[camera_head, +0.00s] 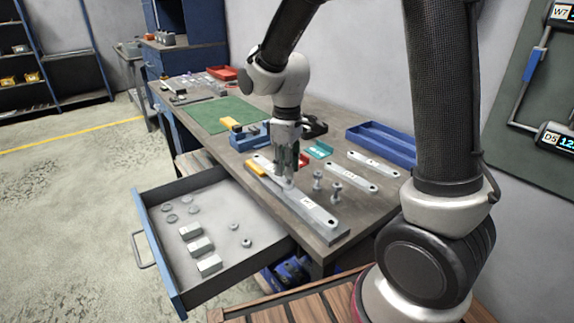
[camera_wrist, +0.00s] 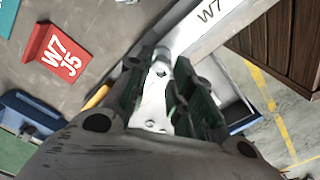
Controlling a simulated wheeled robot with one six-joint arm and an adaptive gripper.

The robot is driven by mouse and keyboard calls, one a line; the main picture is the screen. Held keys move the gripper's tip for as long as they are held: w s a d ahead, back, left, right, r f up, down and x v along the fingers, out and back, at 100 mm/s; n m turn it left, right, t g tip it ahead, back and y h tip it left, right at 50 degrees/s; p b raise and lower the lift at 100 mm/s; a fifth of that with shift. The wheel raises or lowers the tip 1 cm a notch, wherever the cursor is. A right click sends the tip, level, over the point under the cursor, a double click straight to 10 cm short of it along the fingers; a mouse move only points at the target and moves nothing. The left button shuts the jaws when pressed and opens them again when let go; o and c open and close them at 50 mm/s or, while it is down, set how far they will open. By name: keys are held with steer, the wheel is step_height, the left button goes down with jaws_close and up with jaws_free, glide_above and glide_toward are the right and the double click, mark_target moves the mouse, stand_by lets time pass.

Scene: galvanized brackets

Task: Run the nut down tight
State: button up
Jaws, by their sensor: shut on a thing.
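A galvanized bracket (camera_head: 305,208), a long flat bar with a label and an end hole, lies along the bench's front edge. It also shows in the wrist view, marked W7 (camera_wrist: 222,20). My gripper (camera_head: 288,183) points down over the bracket's middle. In the wrist view my gripper (camera_wrist: 168,85) has its green-padded fingers on either side of a small grey nut (camera_wrist: 160,69) at the bracket. The nut is partly hidden by the fingers, and its thread and seating cannot be made out.
Two bolts (camera_head: 335,192) stand right of the gripper, with loose brackets (camera_head: 350,177) behind. A blue tray (camera_head: 383,145) is at the back. An open drawer (camera_head: 165,238) holds nuts, washers and blocks. A red W7 J5 tag (camera_wrist: 58,52) shows in the wrist view.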

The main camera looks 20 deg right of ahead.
steer(key=shift+f, duration=0.95)
stand_by(0.5)
steer(key=m, duration=0.5)
steer(key=shift+m, duration=0.4)
steer(key=m, duration=1.4)
steer(key=shift+m, duration=0.3)
steer(key=m, duration=0.3)
steer(key=shift+m, duration=0.3)
steer(key=o, duration=0.8)
steer(key=shift+a, duration=0.1)
steer(key=shift+c, duration=0.2)
